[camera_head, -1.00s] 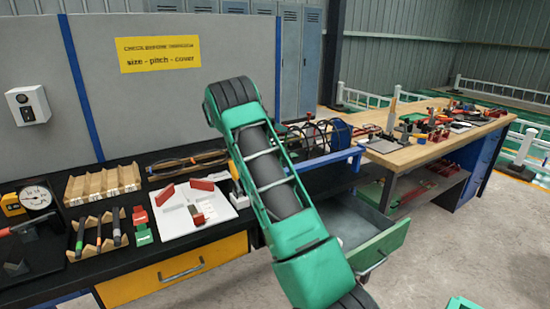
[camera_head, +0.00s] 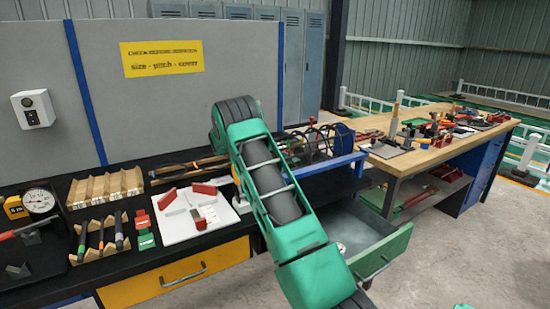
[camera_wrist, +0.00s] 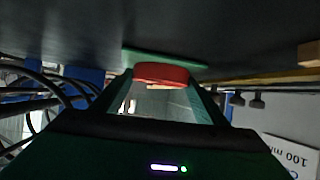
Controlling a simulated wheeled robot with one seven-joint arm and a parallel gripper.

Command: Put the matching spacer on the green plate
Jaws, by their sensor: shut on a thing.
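My gripper (camera_wrist: 161,80) shows in the wrist view, which is upside down. Its two fingers are shut on a red spacer (camera_wrist: 162,72) at the fingertips. Just beyond the spacer lies a flat green piece (camera_wrist: 190,62), seen nearly edge-on against the dark bench top; it looks like the green plate. I cannot tell whether the spacer touches it. In the head view, my green arm hides the gripper and the held spacer. Other red pieces (camera_head: 204,189) lie on a white sheet (camera_head: 180,229) on the bench.
The black bench holds a wooden rack (camera_head: 104,187), a dial gauge (camera_head: 39,201), and small red and green blocks (camera_head: 145,241). A drawer with a green front (camera_head: 382,252) stands open beside my arm. Black bent bars (camera_head: 312,142) stand by a blue rail. A wooden bench (camera_head: 440,147) is at right.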

